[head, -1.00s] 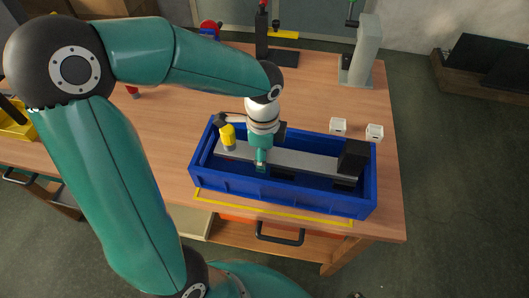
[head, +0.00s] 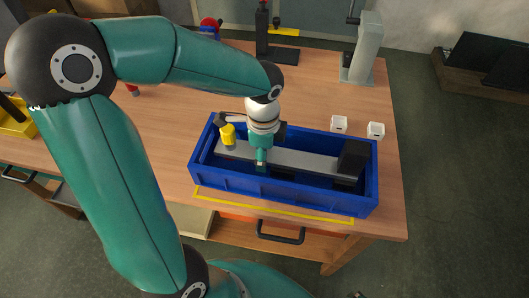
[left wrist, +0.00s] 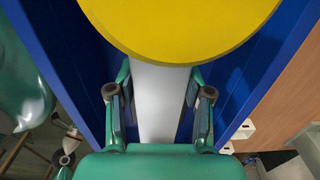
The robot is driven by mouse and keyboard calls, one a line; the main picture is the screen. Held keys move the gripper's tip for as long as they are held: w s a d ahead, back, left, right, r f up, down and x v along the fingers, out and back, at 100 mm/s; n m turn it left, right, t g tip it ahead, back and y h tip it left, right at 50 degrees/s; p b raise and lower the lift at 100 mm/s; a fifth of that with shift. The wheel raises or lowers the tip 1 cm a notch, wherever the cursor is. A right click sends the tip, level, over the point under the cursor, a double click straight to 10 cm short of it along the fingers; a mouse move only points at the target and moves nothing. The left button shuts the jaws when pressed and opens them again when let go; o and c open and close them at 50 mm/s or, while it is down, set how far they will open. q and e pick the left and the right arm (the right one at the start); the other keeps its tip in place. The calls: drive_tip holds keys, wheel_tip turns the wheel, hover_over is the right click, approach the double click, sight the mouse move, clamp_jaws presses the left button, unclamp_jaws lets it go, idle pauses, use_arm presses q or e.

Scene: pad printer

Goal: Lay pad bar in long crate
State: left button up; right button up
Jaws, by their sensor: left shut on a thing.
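The pad bar (head: 305,160) is a long flat grey bar with a yellow part (head: 228,134) near its left end and a black block (head: 353,158) near its right end. It lies lengthwise within the walls of the long blue crate (head: 285,194). I cannot tell whether it rests on the crate floor. My left gripper (head: 261,165) reaches down into the crate and is shut on the bar near its middle. In the left wrist view the fingers (left wrist: 159,100) flank the grey bar (left wrist: 156,125), with the yellow part (left wrist: 180,22) beyond. My right gripper is out of view.
The crate stands near the table's (head: 165,125) front edge, by a yellow outline (head: 275,206). Two white cubes (head: 339,124) (head: 376,130) sit behind its right end. A grey machine (head: 365,50) and a black stand (head: 270,45) are at the back. Table left of the crate is clear.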

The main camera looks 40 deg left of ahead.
use_arm(q)
drive_tip(key=shift+f+b, duration=0.75)
drive_tip(key=shift+f, duration=0.25)
drive_tip(key=o, duration=1.4)
drive_tip(key=shift+c, duration=0.2)
drive_tip(key=shift+r, duration=0.1)
drive_tip(key=shift+r+p, duration=4.35)
drive_tip(key=shift+r, duration=0.6)
